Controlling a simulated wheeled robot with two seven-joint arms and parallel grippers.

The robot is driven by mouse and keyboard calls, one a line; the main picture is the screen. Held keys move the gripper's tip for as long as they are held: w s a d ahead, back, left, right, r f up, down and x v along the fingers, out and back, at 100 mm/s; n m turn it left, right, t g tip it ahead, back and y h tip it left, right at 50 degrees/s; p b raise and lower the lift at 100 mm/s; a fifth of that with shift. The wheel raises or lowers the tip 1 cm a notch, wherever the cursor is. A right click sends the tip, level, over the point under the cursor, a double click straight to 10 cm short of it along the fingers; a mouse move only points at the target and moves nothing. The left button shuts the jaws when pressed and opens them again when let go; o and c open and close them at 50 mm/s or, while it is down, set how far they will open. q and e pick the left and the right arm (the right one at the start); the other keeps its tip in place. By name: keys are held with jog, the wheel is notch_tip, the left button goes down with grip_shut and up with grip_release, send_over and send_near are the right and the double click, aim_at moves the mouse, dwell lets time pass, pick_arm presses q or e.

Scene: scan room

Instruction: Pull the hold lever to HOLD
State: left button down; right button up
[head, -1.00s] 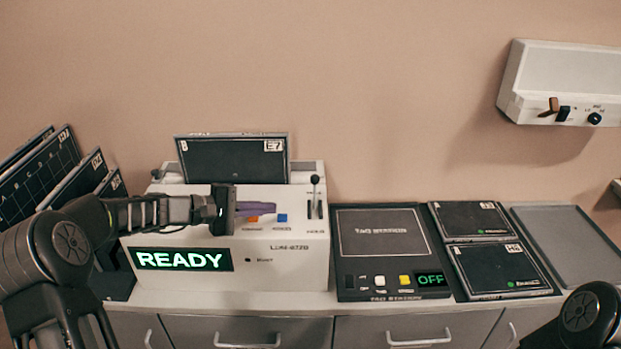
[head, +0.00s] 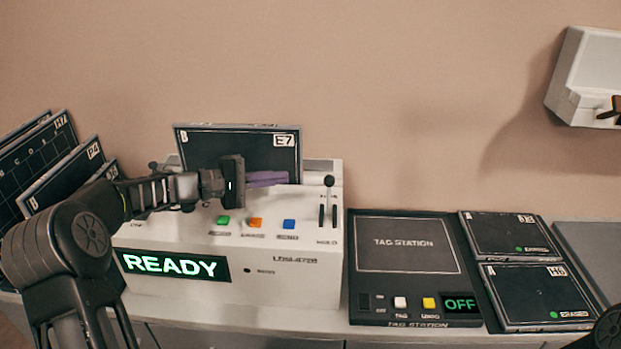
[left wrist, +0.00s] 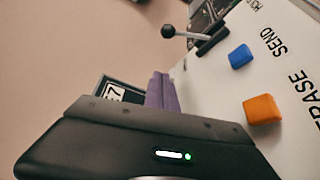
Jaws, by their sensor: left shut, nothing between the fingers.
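The hold lever (head: 328,182) is a short rod with a black ball knob, on the right part of the white reader's top. Its knob stands at the upper end of two dark slots, with a HOLD label below them. My left gripper (head: 285,178) is shut and empty, its purple fingers pointing right toward the lever, with a gap between. It hides part of the dark plate marked E7 (head: 240,140). In the left wrist view the lever (left wrist: 190,35) shows beyond the purple fingers (left wrist: 160,90), apart from them. My right gripper is out of view.
The white reader (head: 290,265) shows READY (head: 175,266). Green (head: 223,220), orange (head: 255,223) and blue (head: 289,224) buttons lie below my left gripper. A tag station (head: 405,255) showing OFF stands to the right. Dark plates (head: 40,160) lean at the left.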

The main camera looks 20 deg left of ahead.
aim_at(329, 196)
pick_arm(q)
jog(key=p+x, duration=0.2)
jog(key=x, duration=0.8)
jog(key=shift+r+p, duration=0.15)
jog(key=shift+p, duration=0.2)
jog(key=s, duration=0.1)
jog(key=s+d+r+p, duration=0.1)
jog(key=s, duration=0.1)
jog(key=shift+s+d, duration=0.2)
jog(key=shift+s, duration=0.05)
